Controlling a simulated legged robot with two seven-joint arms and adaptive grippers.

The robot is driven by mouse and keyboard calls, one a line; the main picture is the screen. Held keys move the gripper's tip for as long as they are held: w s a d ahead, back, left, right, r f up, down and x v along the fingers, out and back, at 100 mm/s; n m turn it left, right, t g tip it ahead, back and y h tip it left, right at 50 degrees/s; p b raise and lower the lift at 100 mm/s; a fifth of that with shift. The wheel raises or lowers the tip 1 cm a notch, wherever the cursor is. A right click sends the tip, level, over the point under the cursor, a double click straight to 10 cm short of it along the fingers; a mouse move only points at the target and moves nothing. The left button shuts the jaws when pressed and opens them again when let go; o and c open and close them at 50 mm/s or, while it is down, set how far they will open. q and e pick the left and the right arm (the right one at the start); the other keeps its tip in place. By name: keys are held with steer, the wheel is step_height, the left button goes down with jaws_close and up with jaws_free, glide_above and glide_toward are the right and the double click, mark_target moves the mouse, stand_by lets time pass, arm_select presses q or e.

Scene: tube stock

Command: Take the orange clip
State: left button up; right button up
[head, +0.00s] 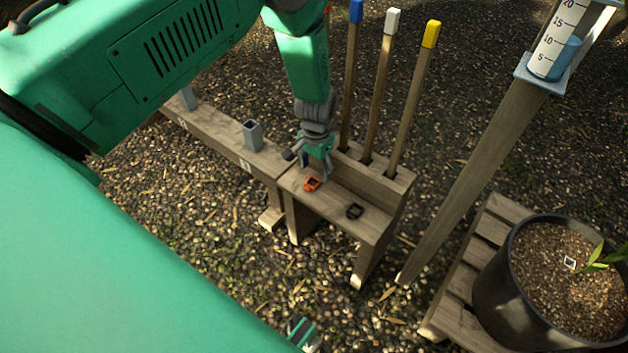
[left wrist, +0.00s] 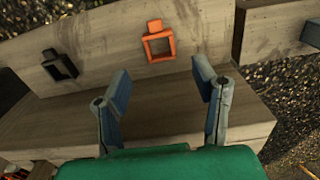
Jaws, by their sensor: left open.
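The orange clip (head: 312,184) lies on the lower ledge of the wooden stand, just below my left gripper (head: 308,162) in the head view. In the left wrist view the orange clip (left wrist: 159,42) is a square frame with a small tab, beyond and between the fingertips. My left gripper (left wrist: 160,82) is open and empty, its two fingers apart and not touching the clip. A black clip (head: 354,211) lies on the same ledge to the right; it also shows at the left of the left wrist view (left wrist: 59,64). My right gripper is not clearly seen.
The wooden stand (head: 375,228) holds upright stakes with blue, white and yellow (head: 431,34) tops behind the clips. A bench with grey square tubes (head: 253,135) adjoins at left. A slanted post with a gauge (head: 548,62) and a black plant pot (head: 492,285) stand at right.

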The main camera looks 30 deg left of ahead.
mark_target(316, 179)
arm_select(q)
steer(key=f+b, duration=0.1)
steer(key=f, duration=0.1)
steer(key=f+b, duration=0.1)
steer(key=f, duration=0.1)
steer(key=shift+w+a+f, duration=0.15)
steer(key=shift+a+f, duration=0.05)
steer(key=shift+f, duration=0.2)
steer(key=shift+r, duration=0.1)
steer(key=shift+d, duration=0.1)
steer(key=c, duration=0.8)
steer(key=shift+o, duration=0.2)
